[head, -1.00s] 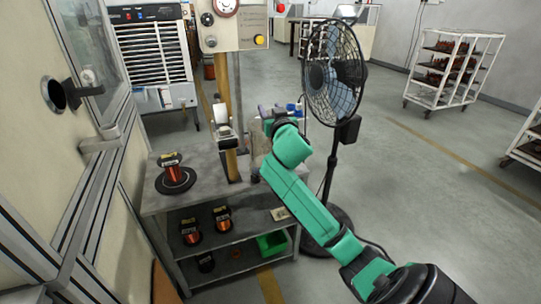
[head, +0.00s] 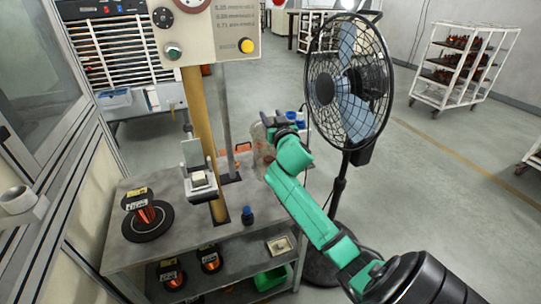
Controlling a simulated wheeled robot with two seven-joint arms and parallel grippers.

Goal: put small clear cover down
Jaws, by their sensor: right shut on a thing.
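My right gripper (head: 272,122) reaches in over the back right of the grey work table (head: 115,235). It is shut on the small clear cover (head: 260,148), a see-through, brownish-looking shape just left of and below the jaws. The green wrist hides part of it, and I cannot tell whether its bottom touches the table. My left gripper is not in view.
A copper wire spool (head: 146,212) stands on a black round base at the table's left. A small device with a raised lid (head: 199,180) stands mid-table by a yellow post (head: 203,125). A fan (head: 349,85) stands close right of my arm.

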